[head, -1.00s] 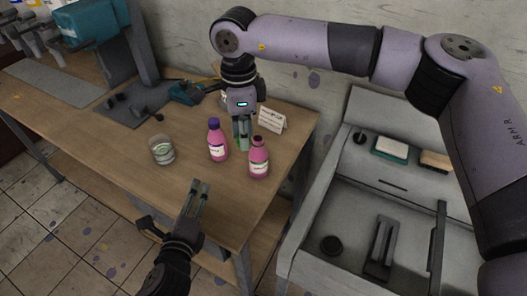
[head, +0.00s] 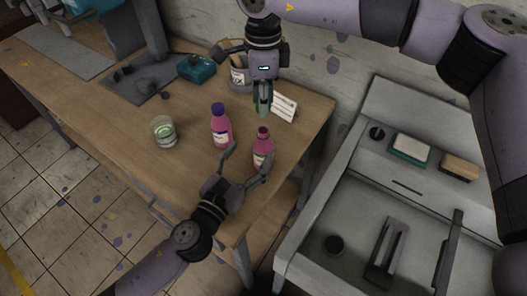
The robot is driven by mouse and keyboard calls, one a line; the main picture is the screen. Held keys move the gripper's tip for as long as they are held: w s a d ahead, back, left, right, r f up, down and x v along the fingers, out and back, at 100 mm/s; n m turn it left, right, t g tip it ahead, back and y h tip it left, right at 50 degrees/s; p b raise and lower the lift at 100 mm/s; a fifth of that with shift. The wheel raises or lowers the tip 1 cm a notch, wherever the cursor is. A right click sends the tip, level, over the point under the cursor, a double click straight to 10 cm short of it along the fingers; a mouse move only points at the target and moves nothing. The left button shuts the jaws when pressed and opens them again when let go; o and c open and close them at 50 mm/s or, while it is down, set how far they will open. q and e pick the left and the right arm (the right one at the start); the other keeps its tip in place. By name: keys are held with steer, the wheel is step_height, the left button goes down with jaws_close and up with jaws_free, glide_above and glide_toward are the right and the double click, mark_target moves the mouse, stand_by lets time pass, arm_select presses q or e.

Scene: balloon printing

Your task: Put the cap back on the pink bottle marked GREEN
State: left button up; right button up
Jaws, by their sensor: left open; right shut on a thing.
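Two pink bottles stand upright on the wooden table. The left bottle (head: 221,131) wears a purple cap (head: 218,109). The right bottle (head: 263,146) has a dark red top that looks like an open neck. Their label words are too small to read, so I cannot tell which says GREEN. My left gripper (head: 248,161) is open, its fingers spread at the near side of the right bottle, one overlapping its lower part. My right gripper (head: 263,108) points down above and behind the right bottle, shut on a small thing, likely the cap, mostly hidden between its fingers.
A glass jar (head: 165,131) stands left of the bottles. A white card (head: 284,107) and a grey pot (head: 239,79) are behind. The sink (head: 335,213) lies right of the table. The table's left-middle is clear.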

mark_target(258, 161)
arm_select(q)
steer(key=shift+d+f, duration=0.1)
steer(key=shift+f, duration=2.1)
step_height(258, 161, down, 4)
steer(key=shift+r, duration=0.25)
steer(key=x, duration=0.7)
steer(key=shift+w+r, duration=0.1)
steer(key=shift+w, duration=0.1)
steer(key=shift+c, duration=0.5)
jaws_close()
